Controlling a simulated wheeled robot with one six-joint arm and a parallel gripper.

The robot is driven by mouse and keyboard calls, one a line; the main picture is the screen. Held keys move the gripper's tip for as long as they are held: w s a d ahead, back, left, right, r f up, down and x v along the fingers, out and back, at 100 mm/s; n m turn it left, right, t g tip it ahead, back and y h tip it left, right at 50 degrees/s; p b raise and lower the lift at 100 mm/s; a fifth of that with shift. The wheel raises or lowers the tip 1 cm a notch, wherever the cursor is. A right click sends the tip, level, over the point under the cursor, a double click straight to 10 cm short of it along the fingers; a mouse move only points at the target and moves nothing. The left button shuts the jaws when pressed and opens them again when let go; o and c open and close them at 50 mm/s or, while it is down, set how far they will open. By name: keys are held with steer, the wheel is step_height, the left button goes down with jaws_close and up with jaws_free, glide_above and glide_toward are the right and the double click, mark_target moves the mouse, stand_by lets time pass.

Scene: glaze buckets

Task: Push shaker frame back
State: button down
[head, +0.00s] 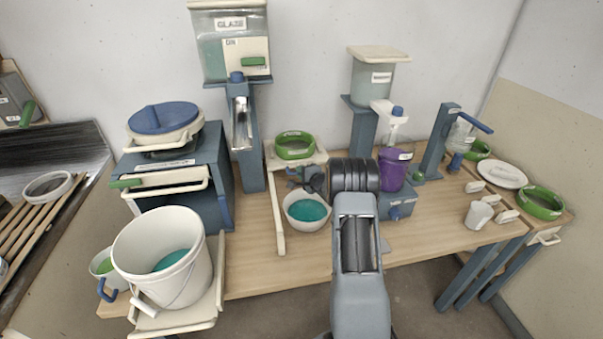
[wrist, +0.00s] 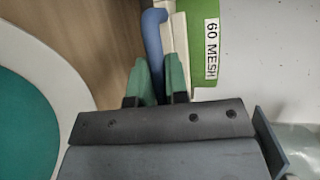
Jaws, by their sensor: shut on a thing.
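The cream shaker frame (head: 319,157) stands at the back middle of the table. The green sieve (head: 295,149) rests on it; its "60 MESH" label shows in the wrist view (wrist: 211,48). A blue bar-like handle (wrist: 153,38) runs along the cream frame edge in the wrist view. My gripper (wrist: 160,82) has green fingertips closed around the lower end of this handle. In the head view my gripper (head: 308,178) is at the front of the frame, partly hidden by my wrist. The contact itself is small and partly hidden.
A white bowl of teal glaze (head: 307,211) sits just below my gripper, close to it. A cream rail (head: 276,215) runs forward on the left. A purple container (head: 393,170) and blue stand (head: 397,205) are close on the right. A large bucket (head: 150,250) stands front left.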

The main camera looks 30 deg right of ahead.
steer(key=shift+a, duration=0.1)
steer(key=c, duration=1.4)
jaws_free()
steer(key=shift+o, duration=1.3)
steer(key=shift+s, duration=0.15)
steer(key=s+d+r+b, duration=0.1)
steer(key=s+r, duration=0.1)
steer(key=s, duration=0.9)
steer(key=shift+s+d, duration=0.25)
